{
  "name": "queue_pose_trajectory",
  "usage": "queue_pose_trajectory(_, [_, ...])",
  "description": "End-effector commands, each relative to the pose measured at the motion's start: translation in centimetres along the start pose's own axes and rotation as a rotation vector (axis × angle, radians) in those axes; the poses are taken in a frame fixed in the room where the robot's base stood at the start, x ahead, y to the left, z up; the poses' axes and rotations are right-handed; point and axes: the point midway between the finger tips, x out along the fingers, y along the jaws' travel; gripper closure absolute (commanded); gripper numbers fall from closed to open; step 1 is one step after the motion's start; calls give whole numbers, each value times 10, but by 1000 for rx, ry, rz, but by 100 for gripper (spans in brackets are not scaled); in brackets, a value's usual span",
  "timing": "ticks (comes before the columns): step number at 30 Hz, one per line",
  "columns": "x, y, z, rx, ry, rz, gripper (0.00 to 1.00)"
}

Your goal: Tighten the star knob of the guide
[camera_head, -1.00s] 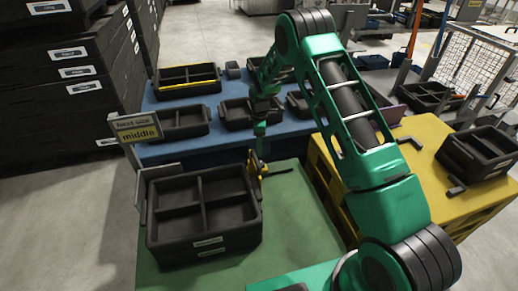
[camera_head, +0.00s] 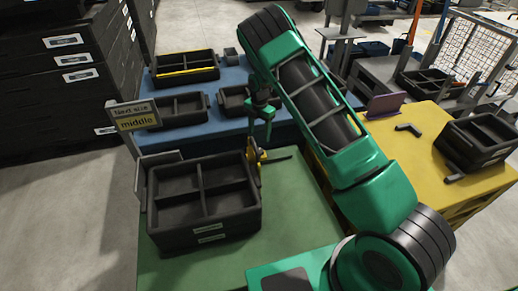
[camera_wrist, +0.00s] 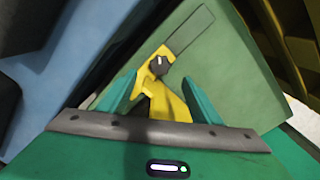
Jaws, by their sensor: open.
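The guide is a yellow bracket (camera_wrist: 166,98) with a flat grey-green bar (camera_wrist: 189,30) reaching out from it. A small dark star knob (camera_wrist: 159,65) sits on the bracket. In the head view the guide (camera_head: 253,158) stands on the green table, at the right side of the black bin. My gripper (camera_wrist: 158,86) is open, its two green fingers on either side of the yellow bracket and just short of the knob in the wrist picture. In the head view my gripper (camera_head: 260,128) hangs above the guide, pointing down. I cannot tell whether the fingers touch the bracket.
A black four-compartment bin (camera_head: 205,228) stands on the green table (camera_head: 295,215) beside the guide. A sign reading "middle" (camera_head: 137,121) stands at its left. A blue table (camera_head: 215,135) with black trays is behind, and a yellow table (camera_head: 410,150) is to the right.

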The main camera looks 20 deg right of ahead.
Motion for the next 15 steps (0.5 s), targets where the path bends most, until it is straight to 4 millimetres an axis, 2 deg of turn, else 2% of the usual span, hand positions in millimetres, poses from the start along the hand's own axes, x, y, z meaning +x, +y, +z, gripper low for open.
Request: queue_pose_trajectory(15, [84,-1,0,6,1,-3,42])
